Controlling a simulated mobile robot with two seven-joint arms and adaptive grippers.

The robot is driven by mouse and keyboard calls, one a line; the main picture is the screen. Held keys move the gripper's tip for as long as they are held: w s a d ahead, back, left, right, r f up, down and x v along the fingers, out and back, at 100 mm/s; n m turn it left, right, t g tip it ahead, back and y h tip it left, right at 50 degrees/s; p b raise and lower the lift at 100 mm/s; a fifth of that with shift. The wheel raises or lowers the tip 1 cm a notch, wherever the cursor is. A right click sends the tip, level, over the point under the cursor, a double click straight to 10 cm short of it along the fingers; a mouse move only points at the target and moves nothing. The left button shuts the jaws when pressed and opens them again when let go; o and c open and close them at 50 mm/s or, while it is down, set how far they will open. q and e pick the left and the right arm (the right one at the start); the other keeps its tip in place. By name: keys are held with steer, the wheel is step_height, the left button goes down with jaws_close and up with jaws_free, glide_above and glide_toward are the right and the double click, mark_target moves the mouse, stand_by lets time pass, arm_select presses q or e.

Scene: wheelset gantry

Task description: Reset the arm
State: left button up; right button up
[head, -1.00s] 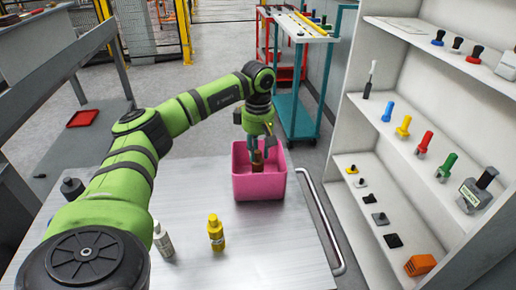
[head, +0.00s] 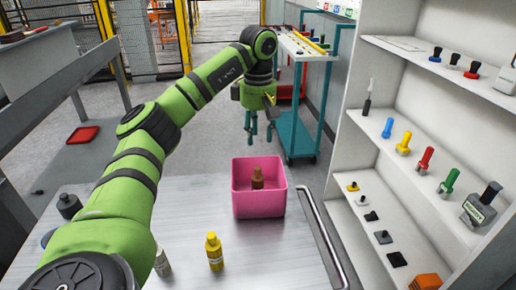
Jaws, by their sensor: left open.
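My left arm comes in from the left, and its gripper (head: 251,127) hangs above and behind the pink bin (head: 258,204), pointing down. The gripper is open and empty, with its fingers apart. A brown bottle (head: 257,180) stands inside the pink bin, clear of the gripper. The bin sits on the metal table near its far right edge. My right gripper is not in view.
A yellow bottle (head: 214,252) and a white bottle (head: 162,262) stand on the table (head: 290,262). A dark bottle (head: 69,206) is at its left edge. A white shelf (head: 345,160) with stamps is at right. A teal cart (head: 298,135) stands behind.

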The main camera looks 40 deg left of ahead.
arm_select(q)
steer(key=shift+r, duration=0.65)
steer(key=shift+r, duration=0.1)
